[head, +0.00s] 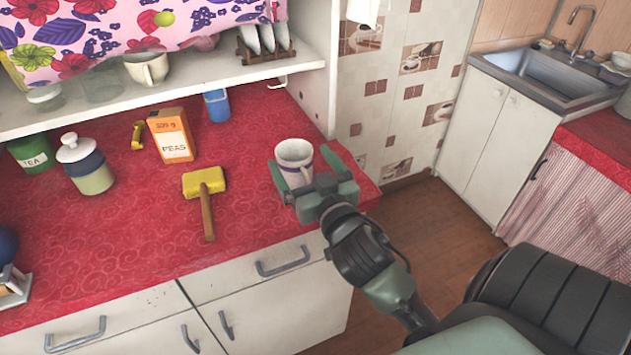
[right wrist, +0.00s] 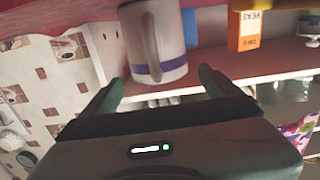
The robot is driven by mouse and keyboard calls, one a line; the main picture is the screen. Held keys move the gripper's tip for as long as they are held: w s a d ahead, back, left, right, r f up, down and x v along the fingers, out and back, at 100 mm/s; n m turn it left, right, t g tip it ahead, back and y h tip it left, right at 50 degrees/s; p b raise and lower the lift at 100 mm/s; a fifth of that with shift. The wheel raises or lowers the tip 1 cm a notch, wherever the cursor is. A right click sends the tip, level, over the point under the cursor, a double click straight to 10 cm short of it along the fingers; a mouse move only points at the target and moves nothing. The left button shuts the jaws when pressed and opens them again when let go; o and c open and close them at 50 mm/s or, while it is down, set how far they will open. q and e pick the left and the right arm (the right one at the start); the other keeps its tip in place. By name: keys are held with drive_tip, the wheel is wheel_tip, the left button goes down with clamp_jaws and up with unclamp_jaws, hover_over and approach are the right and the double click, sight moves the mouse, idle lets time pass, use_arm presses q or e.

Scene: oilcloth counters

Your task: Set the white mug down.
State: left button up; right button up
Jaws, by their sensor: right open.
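The white mug (head: 295,153) with a purple band stands upright on the red counter (head: 255,220), near its right end. It also shows, inverted, in the right wrist view (right wrist: 170,42), with its handle turned towards that camera. My right gripper (head: 304,169) is open, its two fingers spread at the near side of the mug. In the right wrist view the fingertips (right wrist: 160,76) point at the mug from either side, with nothing clamped. I cannot tell whether a finger touches it. My left gripper is not in view.
An orange peas box (head: 172,136), a blue cup (head: 216,105) and a yellow mallet (head: 205,195) stand or lie left of the mug. A lidded jar (head: 86,165) and a green tea tin (head: 32,152) are further left. A white shelf (head: 200,92) overhangs behind.

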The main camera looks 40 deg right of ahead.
drive_tip(key=v, duration=0.2)
drive_tip(key=shift+s+a+f, duration=0.1)
drive_tip(key=shift+s+f, duration=0.1)
drive_tip(key=shift+s, duration=0.1)
drive_tip(key=shift+r+p+v, duration=0.2)
drive_tip(key=shift+p+v, duration=1.1)
drive_tip(key=shift+v, duration=1.5)
